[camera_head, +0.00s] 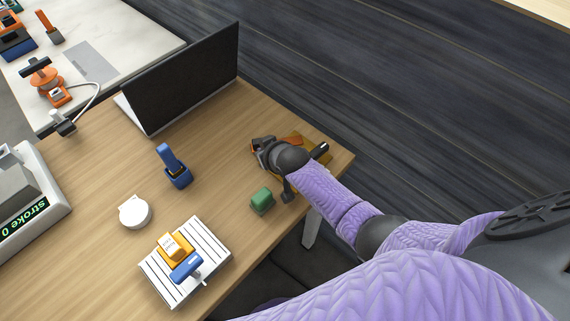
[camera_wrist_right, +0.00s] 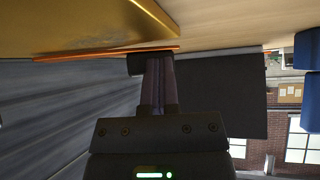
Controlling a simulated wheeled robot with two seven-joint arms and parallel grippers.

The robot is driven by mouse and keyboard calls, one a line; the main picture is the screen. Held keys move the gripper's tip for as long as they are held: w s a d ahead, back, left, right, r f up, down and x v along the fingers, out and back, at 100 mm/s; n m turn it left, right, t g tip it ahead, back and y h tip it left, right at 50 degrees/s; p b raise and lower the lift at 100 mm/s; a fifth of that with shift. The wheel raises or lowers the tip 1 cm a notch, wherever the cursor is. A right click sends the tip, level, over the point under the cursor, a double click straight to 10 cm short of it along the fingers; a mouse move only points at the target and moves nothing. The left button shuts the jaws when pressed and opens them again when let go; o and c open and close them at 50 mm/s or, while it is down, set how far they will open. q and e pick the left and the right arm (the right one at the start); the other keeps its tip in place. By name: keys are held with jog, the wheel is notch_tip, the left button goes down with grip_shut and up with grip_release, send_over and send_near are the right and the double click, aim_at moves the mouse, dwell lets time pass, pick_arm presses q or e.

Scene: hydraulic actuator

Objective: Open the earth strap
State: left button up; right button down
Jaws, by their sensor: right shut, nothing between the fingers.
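A thin orange strip (camera_wrist_right: 110,54), which may be the earth strap, runs along the edge of a brass-coloured plate (camera_wrist_right: 100,25) in the right wrist view. In the head view the brass-coloured plate (camera_head: 312,142) lies at the table's right corner, partly hidden behind my right gripper (camera_head: 257,146). In the wrist view my right gripper (camera_wrist_right: 153,62) is shut and empty, its tips close to the orange strip. I cannot tell whether they touch it. My left gripper is out of view.
A green block (camera_head: 262,201) stands just left of my right arm. A black laptop-like screen (camera_head: 185,80), a blue holder (camera_head: 174,167), a white round piece (camera_head: 135,212) and a slatted white tray (camera_head: 216,240) are on the wooden table.

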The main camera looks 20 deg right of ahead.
jog(key=w+b, duration=0.2)
jog(key=w, duration=0.1)
jog(key=shift+w+f, duration=0.2)
jog(key=shift+w, duration=0.1)
jog(key=shift+w+d+m+h+b, duration=0.25)
jog(key=shift+w+m+h+b, duration=0.35)
jog(key=shift+w+m+h, duration=0.35)
jog(key=shift+w+d+m+h+b, duration=0.5)
jog(key=shift+w+m+h+b, duration=0.3)
jog(key=shift+m+b, duration=0.2)
jog(key=shift+w+d+m, duration=0.15)
jog(key=shift+w+m, duration=0.05)
jog(key=shift+m, duration=0.15)
jog(key=shift+w+d+r+b, duration=0.1)
jog(key=shift+w+d+b, duration=0.2)
jog(key=shift+b, duration=0.2)
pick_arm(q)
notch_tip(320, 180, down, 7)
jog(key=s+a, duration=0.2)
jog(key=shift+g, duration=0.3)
pick_arm(e)
jog(key=shift+w+d+r, duration=0.1)
jog(key=shift+w+d, duration=0.05)
jog(key=shift+w, duration=0.1)
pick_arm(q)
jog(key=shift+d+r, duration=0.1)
